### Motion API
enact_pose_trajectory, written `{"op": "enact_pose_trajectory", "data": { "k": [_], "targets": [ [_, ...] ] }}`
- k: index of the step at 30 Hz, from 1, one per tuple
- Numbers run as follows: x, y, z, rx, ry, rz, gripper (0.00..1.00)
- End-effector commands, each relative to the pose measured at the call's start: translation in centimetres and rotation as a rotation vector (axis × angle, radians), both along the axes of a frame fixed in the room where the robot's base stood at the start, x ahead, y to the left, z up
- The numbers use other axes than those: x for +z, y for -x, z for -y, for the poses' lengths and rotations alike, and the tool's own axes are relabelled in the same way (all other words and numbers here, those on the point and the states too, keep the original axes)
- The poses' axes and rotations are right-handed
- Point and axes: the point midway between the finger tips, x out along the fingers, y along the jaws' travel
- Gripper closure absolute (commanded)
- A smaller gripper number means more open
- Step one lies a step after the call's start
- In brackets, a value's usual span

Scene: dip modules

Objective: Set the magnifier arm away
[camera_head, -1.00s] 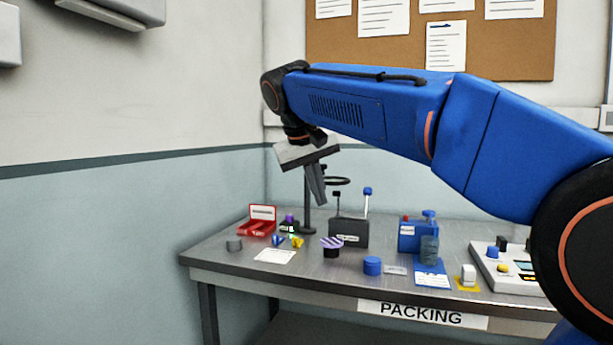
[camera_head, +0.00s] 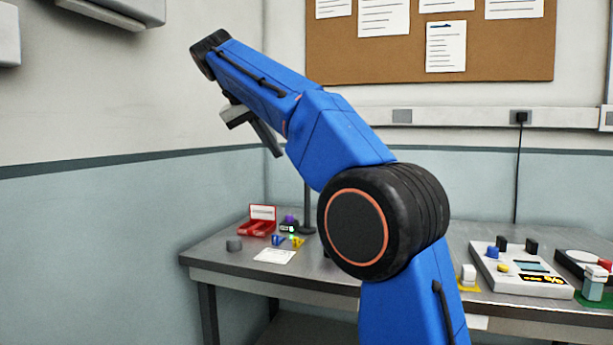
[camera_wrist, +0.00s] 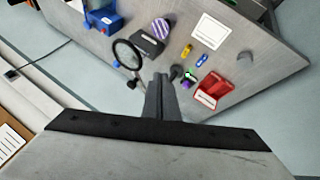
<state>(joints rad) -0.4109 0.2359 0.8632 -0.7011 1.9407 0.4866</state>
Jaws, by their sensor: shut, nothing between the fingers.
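The magnifier arm stands on the bench as a dark upright post (camera_head: 308,212), mostly hidden by my arm in the head view. Its black ring (camera_wrist: 115,46) shows in the wrist view, over the bench beside a dark block, with a short dark piece below it. My gripper (camera_head: 277,152) is up in the air, left of and above the post, with its fingers pointing down. In the wrist view the fingers (camera_wrist: 160,80) are together and empty, apart from the ring.
The steel bench (camera_head: 225,258) holds a red open box (camera_head: 260,222), a grey cylinder (camera_head: 234,244), small blue and yellow parts, and a white card (camera_head: 274,256). A white control box (camera_head: 520,268) stands at the right. My arm hides the middle.

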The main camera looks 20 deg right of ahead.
Motion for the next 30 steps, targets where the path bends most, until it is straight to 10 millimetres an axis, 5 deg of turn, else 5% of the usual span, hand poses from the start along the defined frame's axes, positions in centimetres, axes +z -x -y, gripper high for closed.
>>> {"op": "enact_pose_trajectory", "data": {
  "k": [15,30],
  "targets": [
    [-0.6,-0.2,0.5,-0.003,0.002,-0.001,1.00],
    [-7.2,-2.1,5.0,-0.003,0.002,-0.002,1.00]
  ]
}}
